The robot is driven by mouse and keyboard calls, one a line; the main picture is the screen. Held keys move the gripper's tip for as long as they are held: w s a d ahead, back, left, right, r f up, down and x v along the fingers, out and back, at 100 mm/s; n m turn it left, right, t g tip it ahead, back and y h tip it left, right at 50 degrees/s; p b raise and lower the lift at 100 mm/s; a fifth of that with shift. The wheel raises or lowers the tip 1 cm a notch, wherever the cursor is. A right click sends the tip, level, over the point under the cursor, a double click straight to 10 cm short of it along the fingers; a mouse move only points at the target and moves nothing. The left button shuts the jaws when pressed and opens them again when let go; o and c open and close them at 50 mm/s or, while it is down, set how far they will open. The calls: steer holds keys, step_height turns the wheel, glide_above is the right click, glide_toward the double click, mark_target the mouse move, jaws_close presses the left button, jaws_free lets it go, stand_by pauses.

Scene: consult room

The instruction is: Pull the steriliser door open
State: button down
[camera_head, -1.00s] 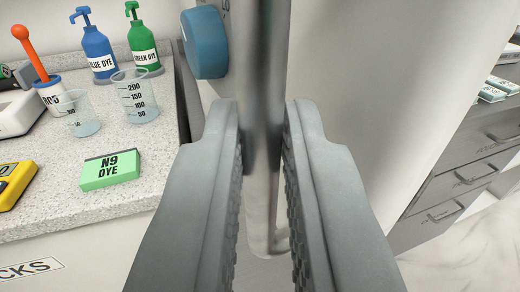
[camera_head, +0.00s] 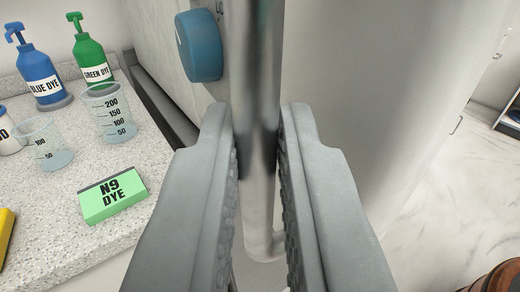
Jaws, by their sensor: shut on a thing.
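A vertical metal bar handle (camera_head: 254,60) runs down the middle of the view, in front of the pale steriliser door (camera_head: 350,80). My gripper (camera_head: 257,130) is shut on the handle, one finger on each side of it. A blue round knob (camera_head: 199,45) sits left of the handle, on a light panel. The handle's lower end shows between and below the fingertips. The door's far edge and any gap there cannot be made out clearly.
On the speckled counter (camera_head: 60,230) at the left stand a blue dye bottle (camera_head: 42,78), a green dye bottle (camera_head: 92,58), two clear beakers (camera_head: 108,115) and a green N9 DYE box (camera_head: 112,195). Pale floor (camera_head: 470,190) shows at the right. A brown rounded object (camera_head: 497,280) is at the lower right.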

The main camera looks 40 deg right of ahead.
steer(key=shift+w+f, duration=0.15)
steer(key=c, duration=1.5)
jaws_free()
steer(key=shift+w+d, duration=0.25)
steer(key=shift+w, duration=0.05)
steer(key=shift+s, duration=0.1)
steer(key=shift+a, duration=0.1)
steer(key=shift+s+a, duration=0.3)
steer(key=shift+s, duration=0.1)
steer(key=v, duration=1.6)
steer(key=shift+s+a, duration=0.1)
steer(key=shift+a, duration=0.1)
